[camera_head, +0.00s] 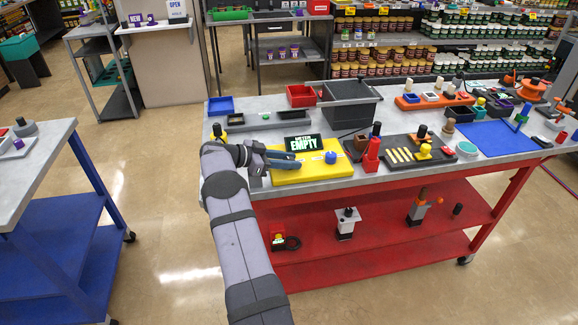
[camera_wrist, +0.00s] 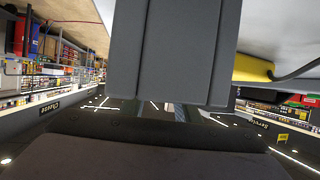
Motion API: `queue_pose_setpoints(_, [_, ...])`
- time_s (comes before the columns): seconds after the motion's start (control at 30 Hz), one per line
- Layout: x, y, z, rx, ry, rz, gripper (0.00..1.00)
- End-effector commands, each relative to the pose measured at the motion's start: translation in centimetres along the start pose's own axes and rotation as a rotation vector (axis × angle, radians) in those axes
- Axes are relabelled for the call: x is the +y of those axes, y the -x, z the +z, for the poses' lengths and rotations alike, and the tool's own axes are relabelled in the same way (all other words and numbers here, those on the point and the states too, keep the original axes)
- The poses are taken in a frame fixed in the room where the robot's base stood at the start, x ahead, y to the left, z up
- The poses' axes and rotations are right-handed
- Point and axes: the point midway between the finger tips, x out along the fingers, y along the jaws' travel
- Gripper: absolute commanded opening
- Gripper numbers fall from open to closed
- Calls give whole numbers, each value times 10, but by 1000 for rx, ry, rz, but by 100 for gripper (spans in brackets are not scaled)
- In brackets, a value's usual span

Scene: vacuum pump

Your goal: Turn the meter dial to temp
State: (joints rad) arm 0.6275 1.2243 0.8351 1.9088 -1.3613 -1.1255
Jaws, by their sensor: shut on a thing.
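The meter is a yellow panel (camera_head: 314,171) near the front edge of the grey worktable. Its dark sign (camera_head: 304,143) reads METER EMPTY, and a blue knob (camera_head: 331,157) stands on its right part. My gripper (camera_head: 292,162) reaches in from the left, low over the panel, with its blue-grey jaws left of the knob and apart from it. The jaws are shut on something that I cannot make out. In the wrist view a large dark grey block (camera_wrist: 175,50) hides the jaw area. The dial's setting is too small to read.
Right of the panel stand a red block (camera_head: 371,155) and a black board (camera_head: 408,152) with yellow strips. A dark grey bin (camera_head: 350,106) and a red tray (camera_head: 301,96) are behind. A blue mat (camera_head: 493,140) lies further right. In the wrist view, a yellow part (camera_wrist: 252,68) carries a dark cable.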

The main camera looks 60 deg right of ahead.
Motion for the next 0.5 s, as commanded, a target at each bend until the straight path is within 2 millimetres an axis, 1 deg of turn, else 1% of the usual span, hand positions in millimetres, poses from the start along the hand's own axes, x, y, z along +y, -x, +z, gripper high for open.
queue_pose_setpoints(0.03, [-1,-1,3,2,-7,9,7])
queue_pose_setpoints(0.5, [0,0,-1,3,-26,62,7])
